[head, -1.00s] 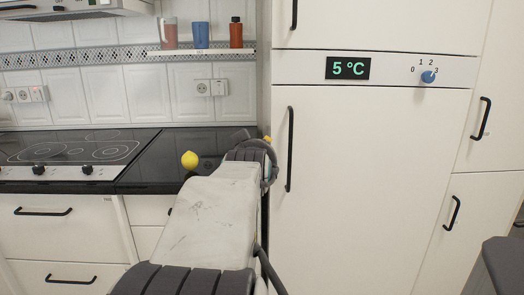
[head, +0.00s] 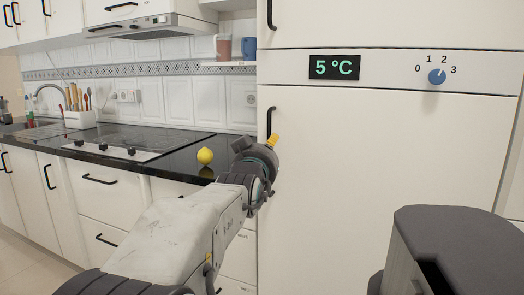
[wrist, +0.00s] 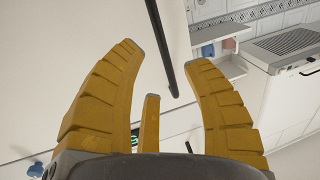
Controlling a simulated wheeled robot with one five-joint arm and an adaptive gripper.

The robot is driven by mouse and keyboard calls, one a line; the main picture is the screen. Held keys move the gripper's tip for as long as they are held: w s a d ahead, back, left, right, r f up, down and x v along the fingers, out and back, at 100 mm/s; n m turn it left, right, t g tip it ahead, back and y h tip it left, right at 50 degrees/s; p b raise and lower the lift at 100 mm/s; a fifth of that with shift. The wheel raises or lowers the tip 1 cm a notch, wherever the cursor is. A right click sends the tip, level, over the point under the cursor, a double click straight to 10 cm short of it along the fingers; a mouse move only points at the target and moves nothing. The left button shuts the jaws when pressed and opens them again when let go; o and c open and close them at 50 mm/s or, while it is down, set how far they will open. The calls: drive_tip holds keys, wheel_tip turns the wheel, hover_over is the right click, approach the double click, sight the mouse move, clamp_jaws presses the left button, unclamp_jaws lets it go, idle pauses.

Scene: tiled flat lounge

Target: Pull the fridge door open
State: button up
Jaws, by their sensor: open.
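The white fridge door (head: 390,190) is shut, flush below the control panel. Its black vertical handle (head: 270,122) is at the door's left edge, with its lower part hidden behind my gripper in the head view. My gripper (head: 272,142) is in front of that edge, yellow finger beside the handle. In the wrist view my gripper (wrist: 164,56) is open and empty, with its yellow fingers spread. The handle (wrist: 162,50) runs into the gap between the fingertips there, its end nearer the right finger. I cannot tell how far it is in depth; no finger is closed on it.
The panel shows a 5 °C display (head: 334,67) and a blue knob (head: 437,76). A black countertop (head: 180,165) with a lemon (head: 205,155) and a hob (head: 140,145) lies left of the fridge. A shelf (head: 230,66) holds cups above it.

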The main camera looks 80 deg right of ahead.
drive_tip(key=d+b, duration=0.3)
drive_tip(key=d, duration=0.4)
drive_tip(key=shift+s+d, duration=0.15)
idle(0.3)
drive_tip(key=shift+o, duration=0.2)
clamp_jaws()
idle(0.3)
